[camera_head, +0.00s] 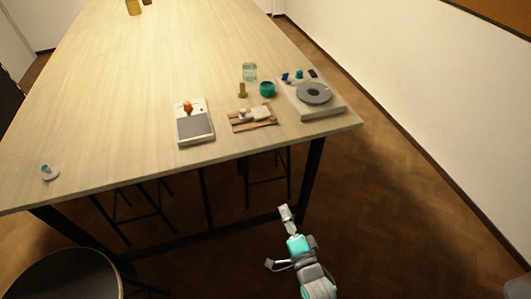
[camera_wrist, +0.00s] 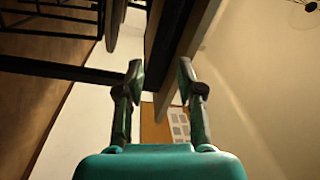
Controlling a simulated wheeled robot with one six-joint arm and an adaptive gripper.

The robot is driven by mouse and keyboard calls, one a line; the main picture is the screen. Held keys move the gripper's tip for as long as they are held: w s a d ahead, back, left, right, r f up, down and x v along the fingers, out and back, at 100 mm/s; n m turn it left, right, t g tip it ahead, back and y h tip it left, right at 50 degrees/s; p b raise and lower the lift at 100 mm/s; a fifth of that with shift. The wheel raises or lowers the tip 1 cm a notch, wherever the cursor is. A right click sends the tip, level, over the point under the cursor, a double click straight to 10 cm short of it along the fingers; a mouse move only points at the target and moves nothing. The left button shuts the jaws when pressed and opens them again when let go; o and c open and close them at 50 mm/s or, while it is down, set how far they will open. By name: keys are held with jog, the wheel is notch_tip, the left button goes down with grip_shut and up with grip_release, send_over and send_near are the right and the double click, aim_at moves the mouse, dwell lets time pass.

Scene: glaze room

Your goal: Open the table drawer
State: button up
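The long pale wooden table (camera_head: 120,95) fills the middle of the head view. I cannot make out a drawer front or handle on it in either view. My gripper (camera_head: 285,212) is low in front of the table's near edge, close to the right front leg, and apart from the tabletop. In the wrist view my gripper (camera_wrist: 161,75) has its two dark fingers spread, with nothing held between them. Beyond the fingers is a dark upright beam (camera_wrist: 164,45), seemingly part of the table frame.
On the table are a wheel-like device (camera_head: 330,107), a small wooden board (camera_head: 240,124), a white-and-grey device (camera_head: 195,128), a teal cup (camera_head: 267,89), a glass jar (camera_head: 250,71) and a small white dish (camera_head: 51,174). A round seat (camera_head: 70,275) stands lower left. Floor (camera_head: 405,210) at right is clear.

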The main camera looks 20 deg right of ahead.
jog(key=w+r+m, duration=0.1)
jog(key=w, duration=0.6)
jog(key=w+r+m, duration=0.1)
jog(key=w+r, duration=0.1)
jog(key=w, duration=0.5)
jog(key=w+r+m+t, duration=0.1)
jog(key=w+r, duration=0.1)
jog(key=w, duration=0.5)
jog(key=shift+m, duration=0.3)
grip_shut()
